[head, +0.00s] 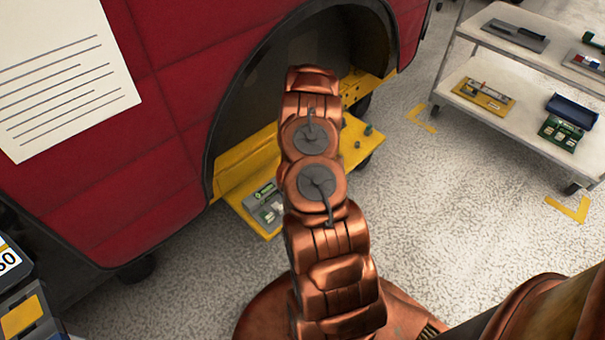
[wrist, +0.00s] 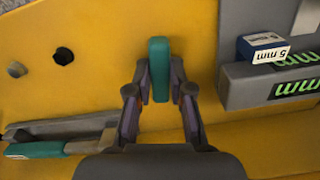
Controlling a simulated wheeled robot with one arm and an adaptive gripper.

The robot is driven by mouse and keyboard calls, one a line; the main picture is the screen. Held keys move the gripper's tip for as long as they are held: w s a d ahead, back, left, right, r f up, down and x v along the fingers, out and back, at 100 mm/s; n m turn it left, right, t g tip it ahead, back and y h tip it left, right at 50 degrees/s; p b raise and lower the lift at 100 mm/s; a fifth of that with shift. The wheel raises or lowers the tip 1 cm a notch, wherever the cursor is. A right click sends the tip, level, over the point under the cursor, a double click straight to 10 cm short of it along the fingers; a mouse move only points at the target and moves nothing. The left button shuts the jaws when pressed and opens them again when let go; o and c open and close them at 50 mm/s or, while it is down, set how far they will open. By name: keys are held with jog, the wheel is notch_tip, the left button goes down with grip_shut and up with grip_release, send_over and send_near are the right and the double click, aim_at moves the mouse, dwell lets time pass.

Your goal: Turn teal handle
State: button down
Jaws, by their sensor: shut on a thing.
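The teal handle (wrist: 158,88) shows in the wrist view as an upright bar over a yellow surface (wrist: 105,88). My gripper (wrist: 159,82) has one finger on each side of the bar and is shut on it. The upper end of the handle sticks out past the fingertips. In the head view my copper-coloured arm reaches to the yellow shelf (head: 232,172) in the red body's wheel arch. My gripper and the handle are hidden behind the arm there.
In the wrist view two dark knobs (wrist: 63,56) lie at the upper left, a teal-gripped tool (wrist: 38,150) at the lower left and a grey block with a blue box (wrist: 264,46) at the right. A white cart (head: 463,60) stands right; speckled floor (head: 430,230) is open between.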

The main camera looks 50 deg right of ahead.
dwell(0.3)
jog(key=c, duration=1)
grip_release()
jog(key=shift+c, duration=0.2)
jog(key=shift+r, duration=0.15)
notch_tip(320, 180, up, 12)
